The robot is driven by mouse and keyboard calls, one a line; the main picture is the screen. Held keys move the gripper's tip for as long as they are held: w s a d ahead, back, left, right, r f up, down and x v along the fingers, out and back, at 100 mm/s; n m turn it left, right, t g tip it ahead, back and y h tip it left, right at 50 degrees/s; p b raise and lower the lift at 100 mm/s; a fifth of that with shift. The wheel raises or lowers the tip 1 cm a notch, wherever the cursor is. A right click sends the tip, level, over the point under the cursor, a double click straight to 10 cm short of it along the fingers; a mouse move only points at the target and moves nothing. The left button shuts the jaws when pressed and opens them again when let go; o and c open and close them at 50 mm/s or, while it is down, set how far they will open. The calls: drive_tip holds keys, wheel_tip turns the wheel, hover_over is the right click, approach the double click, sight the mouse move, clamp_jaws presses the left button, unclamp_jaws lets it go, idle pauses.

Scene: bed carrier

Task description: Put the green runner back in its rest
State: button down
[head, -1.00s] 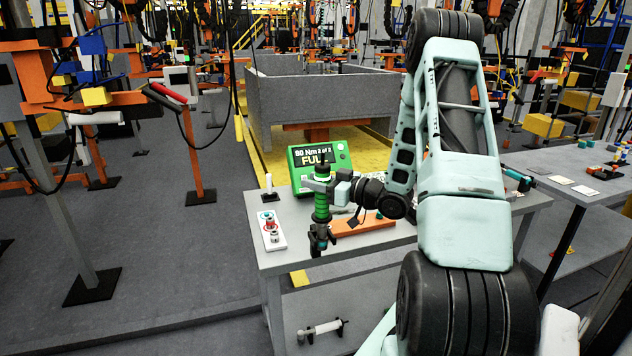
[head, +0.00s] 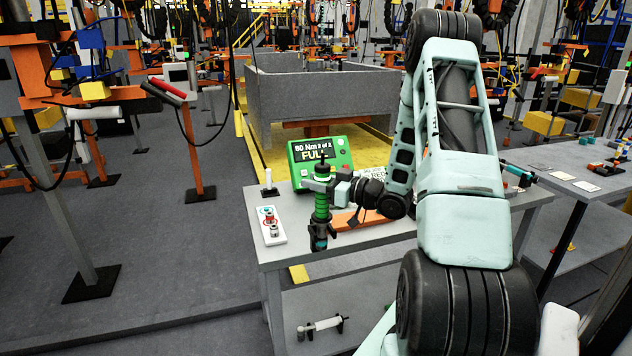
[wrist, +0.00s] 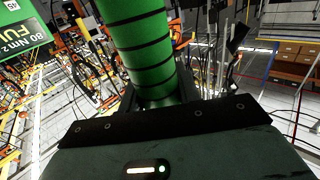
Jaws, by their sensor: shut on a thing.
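The green runner (head: 321,207), a tool with green and black bands, stands about upright at the front of the grey bench in the head view. My gripper (head: 320,186) is shut around its upper part. The wrist view shows the green banded body (wrist: 139,45) close up between the jaws. Dark parts (head: 318,235) surround the runner's lower end. I cannot tell whether they belong to the tool or to a rest, nor whether the lower end touches anything. No rest can be made out with certainty.
A white-handled tool (head: 321,326) lies on the lower shelf.

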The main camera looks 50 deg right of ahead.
drive_tip(key=shift+f+b, duration=1.1)
drive_tip(key=shift+f, duration=0.25)
drive_tip(key=c, duration=0.9)
unclamp_jaws()
drive_tip(key=shift+s+f, duration=0.1)
drive_tip(key=b+v, duration=0.4)
drive_tip(key=v, duration=1.3)
drive_tip(key=shift+s+d, duration=0.1)
